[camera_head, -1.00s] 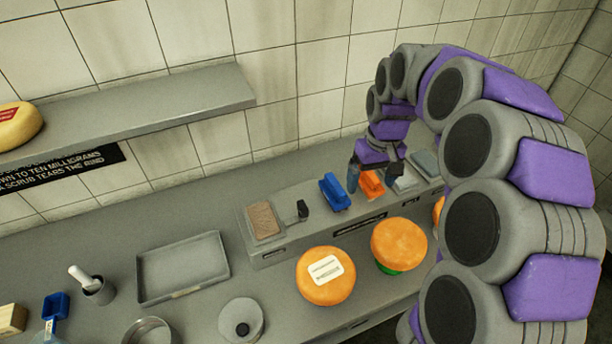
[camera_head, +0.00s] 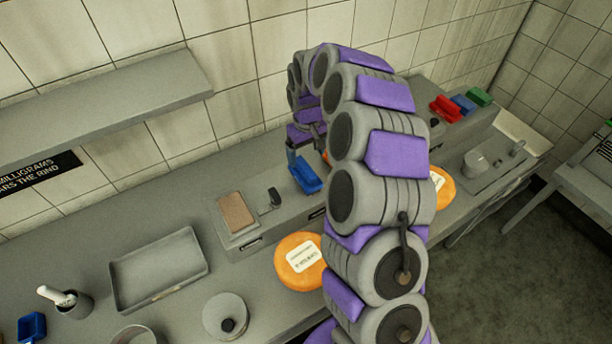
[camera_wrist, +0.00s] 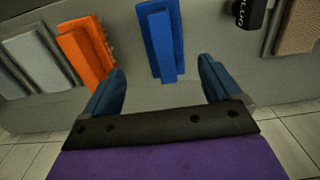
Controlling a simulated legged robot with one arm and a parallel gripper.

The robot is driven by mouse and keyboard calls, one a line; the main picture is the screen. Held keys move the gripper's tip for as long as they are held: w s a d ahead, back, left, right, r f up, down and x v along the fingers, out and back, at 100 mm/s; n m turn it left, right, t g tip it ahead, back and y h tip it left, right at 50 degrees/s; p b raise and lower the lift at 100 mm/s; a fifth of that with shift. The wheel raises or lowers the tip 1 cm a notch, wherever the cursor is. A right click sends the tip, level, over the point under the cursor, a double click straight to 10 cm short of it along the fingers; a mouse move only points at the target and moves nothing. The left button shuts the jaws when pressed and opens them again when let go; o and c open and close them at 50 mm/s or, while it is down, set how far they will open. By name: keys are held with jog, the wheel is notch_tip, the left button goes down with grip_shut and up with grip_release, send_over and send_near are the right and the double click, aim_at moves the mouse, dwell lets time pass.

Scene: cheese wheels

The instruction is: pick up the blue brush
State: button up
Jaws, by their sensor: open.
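The blue brush (camera_head: 306,175) lies on the raised grey ledge, between a dark-handled tool and my arm. In the wrist view the blue brush (camera_wrist: 161,42) is upper middle, ahead of and between my fingers. My gripper (camera_wrist: 161,90) is open, its two blue fingers spread wide with nothing between the tips. In the head view my gripper (camera_head: 300,150) is beside the brush at its upper left, partly hidden by my arm. I cannot tell its exact height above the ledge.
An orange brush (camera_wrist: 86,52) lies beside the blue one, with grey pads (camera_wrist: 32,60) beyond. A brown pad (camera_head: 236,211) and a dark-handled tool (camera_head: 271,201) are on the other side. An orange cheese wheel (camera_head: 298,262) and an empty tray (camera_head: 160,268) are on the counter.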

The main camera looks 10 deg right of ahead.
aim_at(305, 167)
jog(key=f, duration=0.1)
jog(key=a+f, duration=0.1)
jog(key=f, duration=0.1)
jog(key=shift+f, duration=0.1)
jog(key=f, duration=0.5)
jog(key=shift+s+d+b, duration=0.25)
jog(key=shift+d+b, duration=0.05)
jog(key=shift+a, duration=0.2)
jog(key=shift+c, duration=0.8)
jog(key=shift+d, duration=0.1)
jog(key=c, duration=1.1)
jog(key=shift+r, duration=0.1)
jog(key=shift+r, duration=0.45)
notch_tip(305, 167, up, 3)
jog(key=shift+f, duration=0.1)
jog(key=s+r, duration=0.1)
jog(key=s, duration=1.5)
jog(key=shift+a+p, duration=0.35)
jog(key=shift+a, duration=0.05)
jog(key=shift+r, duration=0.1)
